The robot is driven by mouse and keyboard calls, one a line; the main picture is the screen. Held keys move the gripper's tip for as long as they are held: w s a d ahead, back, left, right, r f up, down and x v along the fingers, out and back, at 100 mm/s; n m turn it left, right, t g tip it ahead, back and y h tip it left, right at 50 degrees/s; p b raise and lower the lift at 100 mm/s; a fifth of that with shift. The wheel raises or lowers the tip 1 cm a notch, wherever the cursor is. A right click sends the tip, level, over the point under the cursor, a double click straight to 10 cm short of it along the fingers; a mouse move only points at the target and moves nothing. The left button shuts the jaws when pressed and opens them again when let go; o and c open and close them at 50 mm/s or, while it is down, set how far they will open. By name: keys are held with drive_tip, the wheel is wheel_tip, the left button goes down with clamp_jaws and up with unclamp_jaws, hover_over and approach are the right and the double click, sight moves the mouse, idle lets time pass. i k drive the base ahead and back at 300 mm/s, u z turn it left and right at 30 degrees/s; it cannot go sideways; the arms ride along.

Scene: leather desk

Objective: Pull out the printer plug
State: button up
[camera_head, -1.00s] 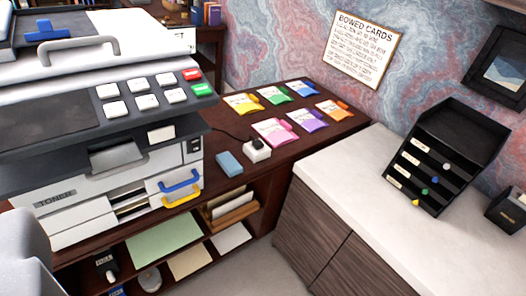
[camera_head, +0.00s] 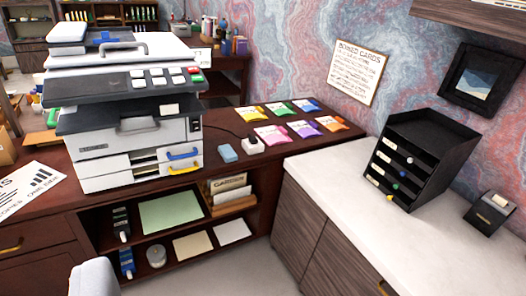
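The printer (camera_head: 125,110) is a large white and dark grey machine on the left of the dark wooden desk. A small black plug (camera_head: 252,137) sits in a white socket block (camera_head: 254,147) on the desk to the right of the printer. A thin black cord runs from the plug back toward the printer. A blue block (camera_head: 227,153) lies just left of the socket block.
Several coloured packets (camera_head: 290,122) lie behind and right of the socket. A white counter (camera_head: 345,172) with a black drawer organizer (camera_head: 418,160) stands at right. A pale grey rounded shape (camera_head: 93,278) is at the bottom left. Open shelves (camera_head: 262,210) sit under the desk.

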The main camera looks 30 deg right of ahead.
sight(252, 140)
drive_tip(key=z, duration=0.7)
drive_tip(key=i, duration=1.25)
drive_tip(key=z, duration=0.45)
drive_tip(key=i, duration=1.55)
drive_tip(key=u, duration=0.5)
